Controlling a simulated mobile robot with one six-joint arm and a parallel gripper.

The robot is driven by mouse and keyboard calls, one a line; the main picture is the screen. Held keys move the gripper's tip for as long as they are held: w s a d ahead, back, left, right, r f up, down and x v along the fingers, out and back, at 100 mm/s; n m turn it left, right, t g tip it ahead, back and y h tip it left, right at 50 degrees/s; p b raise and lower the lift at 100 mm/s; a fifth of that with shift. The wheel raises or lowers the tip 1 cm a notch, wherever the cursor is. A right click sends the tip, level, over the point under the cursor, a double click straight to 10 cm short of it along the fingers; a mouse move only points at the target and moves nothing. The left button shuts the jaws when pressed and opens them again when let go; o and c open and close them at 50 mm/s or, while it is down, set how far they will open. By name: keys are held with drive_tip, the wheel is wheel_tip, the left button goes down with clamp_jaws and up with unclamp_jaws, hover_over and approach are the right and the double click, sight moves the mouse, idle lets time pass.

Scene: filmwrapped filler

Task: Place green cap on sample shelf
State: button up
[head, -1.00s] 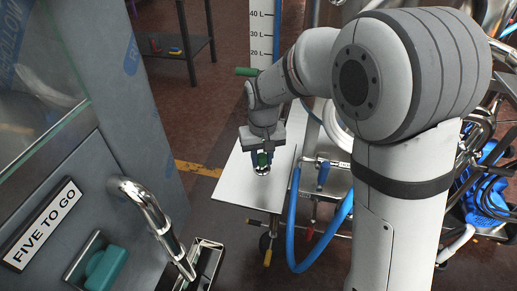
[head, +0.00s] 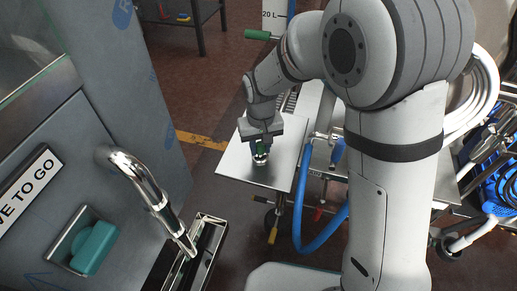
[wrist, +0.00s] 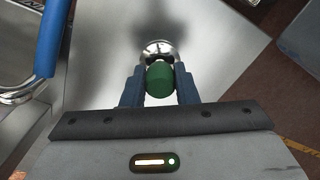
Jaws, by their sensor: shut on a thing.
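The green cap (wrist: 160,78) is between the two blue fingers of my gripper (wrist: 160,88) in the wrist view. My gripper is shut on it. In the head view my gripper (head: 260,146) points down over a bare metal shelf plate (head: 240,176), with the green cap (head: 259,147) showing between its fingers. A shiny round metal piece (wrist: 159,48) is right by the cap, at its far side in the wrist view. I cannot tell whether cap and metal piece are joined. The metal piece (head: 261,160) appears at or just above the plate.
The plate around my gripper is clear.

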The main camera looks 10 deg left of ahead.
sight(260, 145)
drive_tip(key=shift+f, duration=0.15)
drive_tip(key=o, duration=1)
drive_tip(key=shift+o, duration=0.2)
wheel_tip(260, 145, up, 12)
drive_tip(key=p, duration=0.4)
drive_tip(key=shift+r+p, duration=0.2)
drive_tip(key=shift+p, duration=0.15)
